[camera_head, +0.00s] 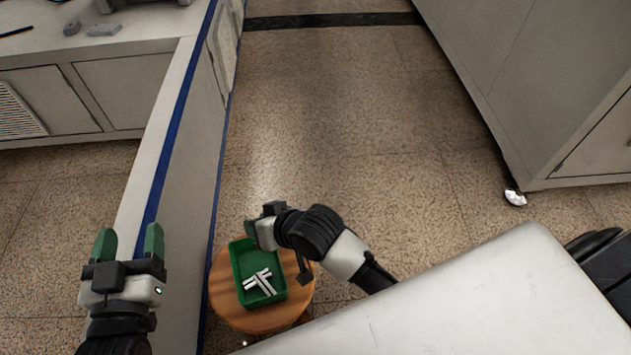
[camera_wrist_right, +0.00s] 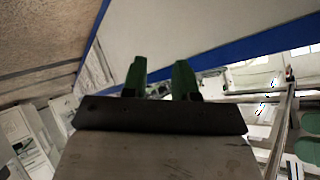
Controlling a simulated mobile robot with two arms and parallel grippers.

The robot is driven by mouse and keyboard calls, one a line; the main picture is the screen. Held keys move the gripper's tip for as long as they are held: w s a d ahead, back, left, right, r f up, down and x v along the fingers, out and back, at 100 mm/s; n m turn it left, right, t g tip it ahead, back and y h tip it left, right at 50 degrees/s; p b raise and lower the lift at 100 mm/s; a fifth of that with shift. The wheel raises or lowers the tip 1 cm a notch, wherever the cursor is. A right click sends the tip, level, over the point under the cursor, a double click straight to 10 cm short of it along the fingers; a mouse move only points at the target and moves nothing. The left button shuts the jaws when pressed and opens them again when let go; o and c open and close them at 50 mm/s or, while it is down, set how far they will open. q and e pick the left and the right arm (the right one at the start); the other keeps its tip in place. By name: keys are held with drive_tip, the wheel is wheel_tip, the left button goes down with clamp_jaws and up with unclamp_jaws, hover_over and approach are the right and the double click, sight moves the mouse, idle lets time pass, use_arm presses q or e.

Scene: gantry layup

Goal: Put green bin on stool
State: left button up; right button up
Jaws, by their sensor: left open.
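The green bin (camera_head: 240,262) sits on the round wooden stool (camera_head: 226,307) in the head view, with several white pieces (camera_head: 260,282) inside it. My right gripper (camera_wrist_right: 160,82) is beside the bin's upper right edge in the head view, where its fingers are hard to make out. In the right wrist view its two green fingers stand apart with nothing between them. My left gripper (camera_head: 129,243) is open and empty, left of the stool, with the blue-striped panel between them.
The long panel with a blue stripe (camera_head: 175,135) runs close along the stool's left side. A grey cabinet on casters (camera_head: 575,110) stands at the right. A white surface (camera_head: 470,305) fills the lower right. The speckled floor (camera_head: 340,130) beyond the stool is clear.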

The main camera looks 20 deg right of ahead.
drive_tip(key=s+d+r+n+t+h, duration=0.1)
drive_tip(key=s+d+r+t, duration=0.3)
drive_tip(key=d+r+t, duration=0.5)
wheel_tip(320, 180, up, 6)
drive_tip(key=d+h, duration=0.1)
drive_tip(key=d, duration=0.1)
drive_tip(key=shift+d+r+t, duration=0.15)
drive_tip(key=shift+d+t, duration=0.15)
drive_tip(key=shift+t, duration=0.1)
drive_tip(key=shift+s, duration=0.1)
